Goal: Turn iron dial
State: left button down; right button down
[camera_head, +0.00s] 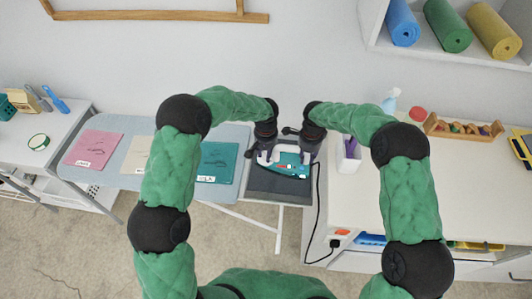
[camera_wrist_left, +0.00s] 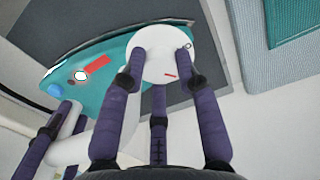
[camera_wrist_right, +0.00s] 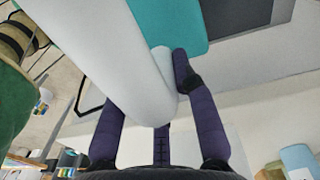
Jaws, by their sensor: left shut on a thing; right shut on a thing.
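The teal and white iron (camera_head: 292,160) rests on a dark grey pad (camera_head: 275,185) at the right end of the ironing board. Its round white dial (camera_wrist_left: 158,68) carries a short red mark and stands out from the teal body (camera_wrist_left: 118,48). My left gripper (camera_head: 267,149) has its fingers around the dial, shut on it, as its wrist view shows (camera_wrist_left: 160,55). My right gripper (camera_head: 306,150) is shut on the iron's white handle (camera_wrist_right: 105,50); one of its fingers is partly hidden by the handle in the right wrist view.
Pink, cream and teal cards (camera_head: 94,148) lie on the light blue board. A black cord (camera_head: 317,205) runs down the front of the white cabinet. A pencil cup (camera_head: 348,155), spray bottle (camera_head: 390,103) and wooden tray (camera_head: 462,128) stand right of the iron.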

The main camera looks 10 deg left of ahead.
pick_arm(q)
jog(key=shift+m, duration=1.6)
jog(key=c, duration=0.9)
grip_release()
jog(key=shift+r, duration=0.1)
notch_tip(320, 180, up, 12)
